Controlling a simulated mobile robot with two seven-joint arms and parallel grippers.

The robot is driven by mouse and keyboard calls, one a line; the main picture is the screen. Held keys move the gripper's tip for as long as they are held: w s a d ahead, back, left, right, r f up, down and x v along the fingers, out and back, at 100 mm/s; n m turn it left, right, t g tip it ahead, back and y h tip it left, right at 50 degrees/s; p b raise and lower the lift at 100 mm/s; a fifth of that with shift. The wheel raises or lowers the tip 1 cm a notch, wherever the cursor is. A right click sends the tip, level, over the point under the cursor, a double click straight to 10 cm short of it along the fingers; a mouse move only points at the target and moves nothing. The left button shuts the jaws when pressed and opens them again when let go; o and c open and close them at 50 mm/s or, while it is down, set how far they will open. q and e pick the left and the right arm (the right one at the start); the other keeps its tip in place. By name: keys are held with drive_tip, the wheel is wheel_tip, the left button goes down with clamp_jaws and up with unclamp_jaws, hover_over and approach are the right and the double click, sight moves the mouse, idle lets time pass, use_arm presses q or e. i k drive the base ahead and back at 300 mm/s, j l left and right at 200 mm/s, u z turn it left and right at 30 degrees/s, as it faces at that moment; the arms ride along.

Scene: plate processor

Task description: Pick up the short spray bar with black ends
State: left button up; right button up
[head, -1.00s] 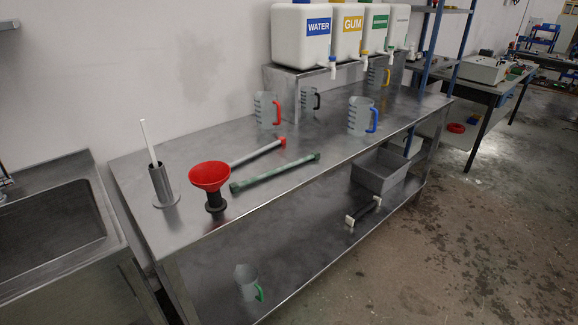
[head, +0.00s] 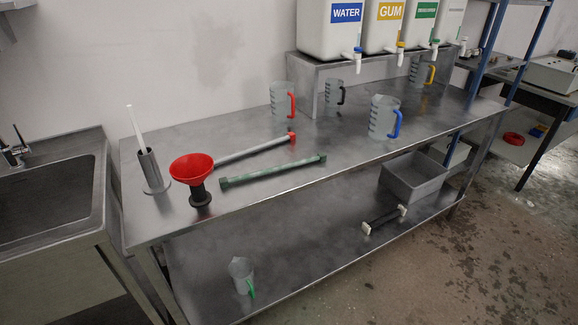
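A short dark bar (head: 384,217) with whitish end pieces lies on the lower shelf, in front of a grey bin. No bar with clearly black ends shows. On the table top, a longer grey bar (head: 248,150) with a red end lies behind a green bar (head: 272,172) with darker green ends. The grey bar's left end is partly hidden by the red funnel. Neither of my grippers is in view.
The red funnel (head: 192,167) and a metal cylinder (head: 151,171) with a white rod stand at the table's left. Jugs with red (head: 280,99), black (head: 332,98) and blue (head: 382,118) handles stand further back. The grey bin (head: 414,178) and a green-handled jug (head: 240,275) are on the lower shelf.

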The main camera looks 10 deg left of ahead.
sight(320, 157)
drive_tip(key=i+l, duration=0.1)
drive_tip(key=l, duration=0.25)
drive_tip(key=i+l, duration=0.1)
drive_tip(key=l, duration=0.2)
drive_tip(key=i+l+u, duration=0.1)
drive_tip(key=l, duration=0.25)
drive_tip(key=i+l, duration=0.15)
drive_tip(key=l, duration=0.2)
